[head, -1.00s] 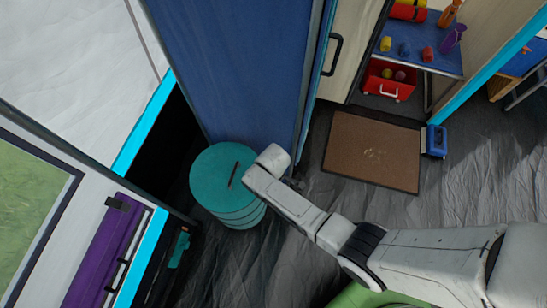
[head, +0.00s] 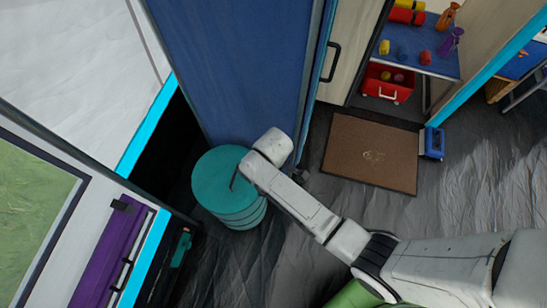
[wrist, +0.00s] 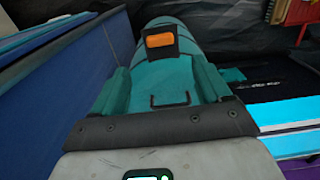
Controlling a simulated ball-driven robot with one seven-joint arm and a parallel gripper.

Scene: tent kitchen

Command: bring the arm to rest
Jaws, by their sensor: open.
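My arm reaches in from the lower right of the head view, its white wrist (head: 272,147) bent over the right part of a teal round drum (head: 222,185). My gripper (wrist: 165,75) is hard to make out in the head view. In the wrist view its grey body with a dark screwed band fills the bottom, and teal side pieces stand apart with nothing seen held between them. Teal surfaces with a black handle and an orange patch lie beyond; I cannot tell clearly where gripper and drum part.
A tall blue panel (head: 235,70) stands close behind the drum. A brown doormat (head: 371,153) lies on the grey floor to the right. Beyond it are a blue shelf (head: 430,63) with small items and a red crate (head: 388,84). A purple case (head: 110,255) is at lower left.

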